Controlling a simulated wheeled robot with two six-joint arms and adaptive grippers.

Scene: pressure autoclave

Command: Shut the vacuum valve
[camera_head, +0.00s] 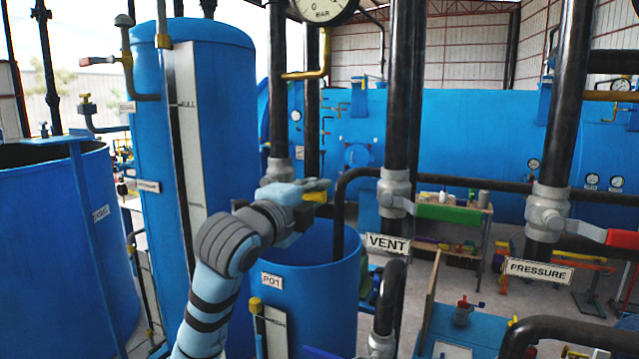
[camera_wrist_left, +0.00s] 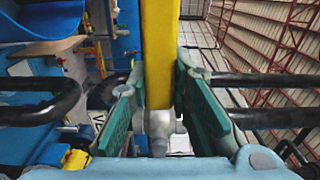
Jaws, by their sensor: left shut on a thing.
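The yellow valve handle (camera_wrist_left: 160,50) runs up the middle of the left wrist view, between the green finger pads. In the head view only a small yellow part (camera_head: 315,197) shows at the fingertips. My left gripper (camera_head: 316,187) is shut on this handle, which belongs to the leftmost valve, whose grey body (camera_head: 279,170) sits on a black pipe behind my wrist. My arm hides most of this valve, and no label for it shows. My right gripper is in neither view.
To the right stand the vent valve with a green handle (camera_head: 448,214) and the pressure valve with a red handle (camera_head: 621,239), on black upright pipes. An open blue tank marked P01 (camera_head: 330,300) is below my gripper. A tall blue cylinder (camera_head: 225,90) stands left.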

